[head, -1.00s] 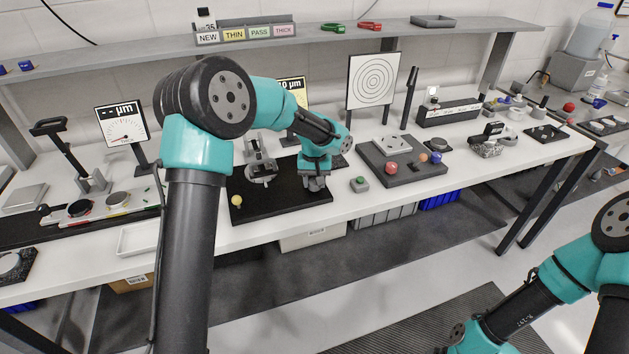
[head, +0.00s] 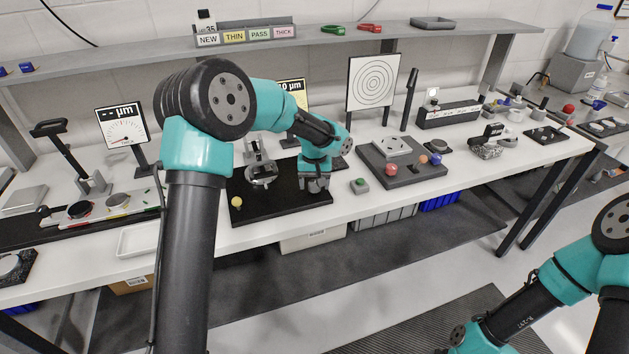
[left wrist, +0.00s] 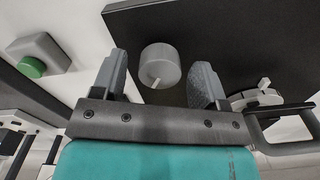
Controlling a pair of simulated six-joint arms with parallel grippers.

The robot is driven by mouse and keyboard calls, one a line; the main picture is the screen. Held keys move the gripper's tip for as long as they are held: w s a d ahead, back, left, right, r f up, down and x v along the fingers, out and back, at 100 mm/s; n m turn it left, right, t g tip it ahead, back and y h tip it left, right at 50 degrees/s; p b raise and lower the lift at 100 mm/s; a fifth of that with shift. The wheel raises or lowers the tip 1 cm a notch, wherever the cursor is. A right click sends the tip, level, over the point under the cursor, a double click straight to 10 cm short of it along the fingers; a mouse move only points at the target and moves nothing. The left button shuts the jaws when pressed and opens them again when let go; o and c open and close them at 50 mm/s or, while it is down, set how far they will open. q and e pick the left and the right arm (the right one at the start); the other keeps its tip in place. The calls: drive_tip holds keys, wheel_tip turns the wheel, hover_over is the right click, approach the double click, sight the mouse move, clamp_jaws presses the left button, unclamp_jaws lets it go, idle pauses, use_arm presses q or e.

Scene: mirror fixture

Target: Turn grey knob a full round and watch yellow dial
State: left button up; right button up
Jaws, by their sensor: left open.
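The grey knob (left wrist: 160,64) is a short round cylinder with a white mark on its lower edge, seen in the left wrist view. My left gripper (left wrist: 163,72) is open, with one finger on each side of the knob and a visible gap on both sides. In the head view my left gripper (head: 314,184) is low over the front right of the black base plate (head: 285,208) and hides the knob. The yellow dial (head: 291,87) stands behind my left arm, which covers most of its face; its needle is hidden. My right gripper is out of view.
A grey board with colored balls (head: 402,172) lies further right.

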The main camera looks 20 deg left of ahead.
sight(315, 183)
use_arm(q)
wheel_tip(315, 183, up, 17)
drive_tip(key=shift+r, duration=0.2)
idle(0.5)
idle(0.3)
